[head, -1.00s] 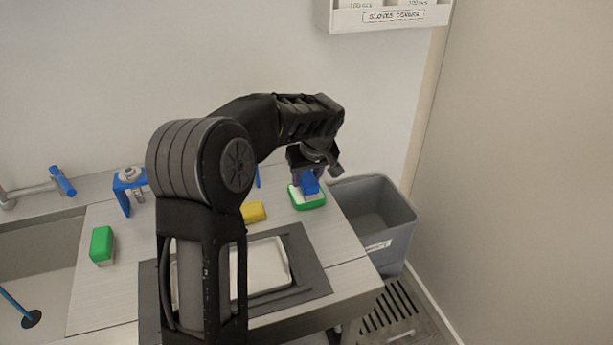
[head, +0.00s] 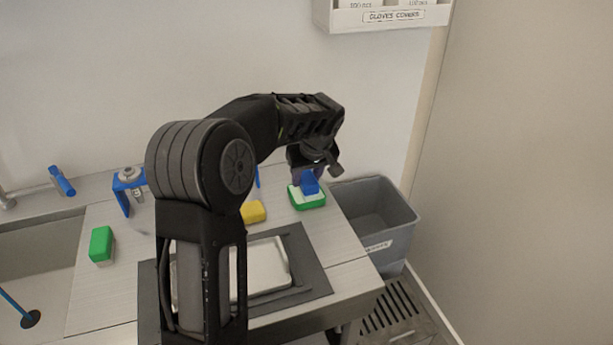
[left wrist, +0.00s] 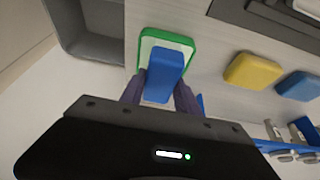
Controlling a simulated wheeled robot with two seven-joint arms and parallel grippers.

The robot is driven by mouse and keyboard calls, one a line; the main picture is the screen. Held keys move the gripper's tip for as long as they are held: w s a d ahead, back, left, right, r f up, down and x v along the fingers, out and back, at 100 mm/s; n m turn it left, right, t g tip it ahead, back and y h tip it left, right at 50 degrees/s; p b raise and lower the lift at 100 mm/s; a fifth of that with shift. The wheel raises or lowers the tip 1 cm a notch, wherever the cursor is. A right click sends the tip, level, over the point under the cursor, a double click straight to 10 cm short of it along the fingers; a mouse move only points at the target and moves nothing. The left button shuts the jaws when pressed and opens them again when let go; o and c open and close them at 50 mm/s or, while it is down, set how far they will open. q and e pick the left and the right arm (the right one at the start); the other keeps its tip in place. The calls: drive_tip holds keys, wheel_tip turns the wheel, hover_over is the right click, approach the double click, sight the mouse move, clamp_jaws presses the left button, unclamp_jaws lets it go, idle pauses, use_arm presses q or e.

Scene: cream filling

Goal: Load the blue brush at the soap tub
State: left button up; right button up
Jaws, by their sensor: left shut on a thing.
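The blue brush (head: 310,183) is held in my left gripper (head: 306,172), low over the soap tub (head: 307,202), a green-rimmed tub with a pale inside. In the left wrist view the brush (left wrist: 162,75) sits between the two fingers of the left gripper (left wrist: 160,92) and covers the middle of the tub (left wrist: 184,44). The brush overlaps the tub's opening; I cannot tell how deep its bristles are in it. My right gripper is not in view.
A grey bin (head: 402,226) stands right of the bench. A yellow block (head: 253,211), a green block (head: 101,244) and a metal tray (head: 270,264) on a dark mat lie on the bench. A blue block (left wrist: 298,86) shows in the wrist view. A sink is at left.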

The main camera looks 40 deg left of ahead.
sight(306, 176)
use_arm(q)
drive_tip(key=shift+f, duration=0.15)
drive_tip(key=shift+r+p, duration=2.2)
drive_tip(key=shift+r, duration=1.4)
drive_tip(key=s+d+f+m+h, duration=0.1)
drive_tip(key=d+f+m, duration=0.1)
drive_tip(key=d, duration=0.5)
drive_tip(key=s+d+f+m+t+h, duration=0.1)
drive_tip(key=d+f+m, duration=0.2)
drive_tip(key=d+m, duration=0.2)
drive_tip(key=s+d+f+m+h, duration=0.1)
drive_tip(key=s+d+f+m, duration=0.1)
drive_tip(key=d, duration=0.9)
drive_tip(key=shift+d+f+m+t+h, duration=0.15)
drive_tip(key=shift+f+m+t+h, duration=0.3)
drive_tip(key=shift+m, duration=0.55)
